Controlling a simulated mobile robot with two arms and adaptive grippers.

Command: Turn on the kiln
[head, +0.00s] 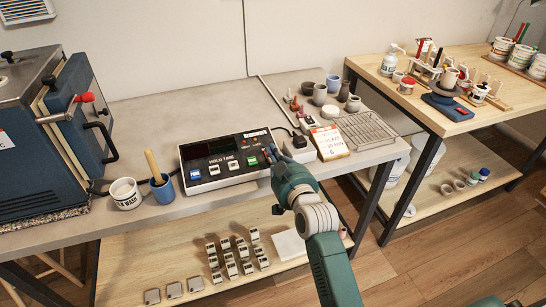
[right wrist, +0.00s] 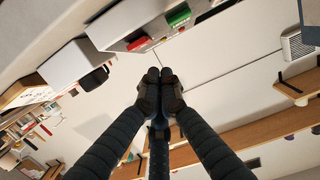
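The kiln (head: 45,130), a dark blue box with a red-knobbed handle, stands at the left end of the grey table in the head view. Its door looks shut. A control box (head: 222,183) marked "HOLD TIME" lies in the middle, with a dark panel and coloured buttons. Its green button (head: 252,161) shows, also in the right wrist view (right wrist: 180,17), beside a red button (right wrist: 138,43). My right gripper (head: 270,156) is at the box's right end, fingers together and empty (right wrist: 160,76). I cannot tell whether it touches the box. My left gripper is not in view.
A white tub (head: 125,194) and a blue cup (head: 163,188) with a wooden handle stand left of the box. A card (head: 329,142), wire rack (head: 366,131) and small pots stand to its right. Small blocks (head: 231,255) lie on the shelf below.

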